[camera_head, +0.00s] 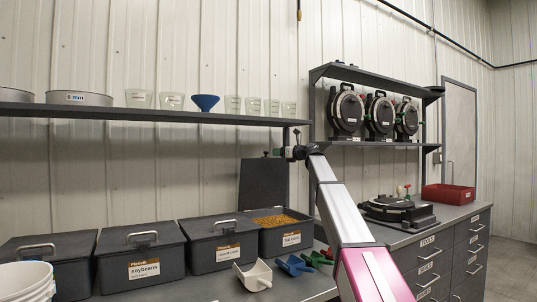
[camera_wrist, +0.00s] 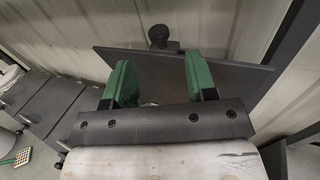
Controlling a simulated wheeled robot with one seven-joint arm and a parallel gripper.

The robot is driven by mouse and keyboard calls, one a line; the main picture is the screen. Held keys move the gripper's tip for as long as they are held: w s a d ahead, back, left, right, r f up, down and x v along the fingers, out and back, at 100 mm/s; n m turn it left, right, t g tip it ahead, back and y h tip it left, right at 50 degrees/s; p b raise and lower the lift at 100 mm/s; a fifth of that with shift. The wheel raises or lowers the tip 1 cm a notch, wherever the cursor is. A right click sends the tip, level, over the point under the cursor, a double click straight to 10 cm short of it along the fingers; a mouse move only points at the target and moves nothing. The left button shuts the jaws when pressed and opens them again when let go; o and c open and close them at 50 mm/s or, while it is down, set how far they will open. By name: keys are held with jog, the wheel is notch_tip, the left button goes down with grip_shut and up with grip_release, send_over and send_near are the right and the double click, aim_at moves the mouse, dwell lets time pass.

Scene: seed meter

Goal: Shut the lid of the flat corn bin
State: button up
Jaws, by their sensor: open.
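The flat corn bin (camera_head: 286,241) is the rightmost of the dark bins on the bench, with yellow-orange corn (camera_head: 274,219) inside and a label on its front. Its lid (camera_head: 262,186) stands raised, nearly upright, at the back of the bin, with a small dark knob at its top edge. In the wrist view the lid (camera_wrist: 195,70) spans behind my gripper, its round knob (camera_wrist: 158,35) seen beyond and between the fingers. My gripper (camera_wrist: 155,72) has two green fingers, apart with nothing between them. In the head view it (camera_head: 289,152) is near the lid's upper right; contact cannot be told.
Closed bins, one labelled soybeans (camera_head: 144,268), stand to the left. Scoops (camera_head: 254,276) lie in front. A shelf (camera_head: 150,114) with cups and a blue funnel runs above; its post (camera_head: 305,165) stands close to my arm. A seed meter stand (camera_head: 397,212) is at right.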

jog(key=x, duration=0.8)
jog(key=shift+a, duration=0.25)
grip_shut()
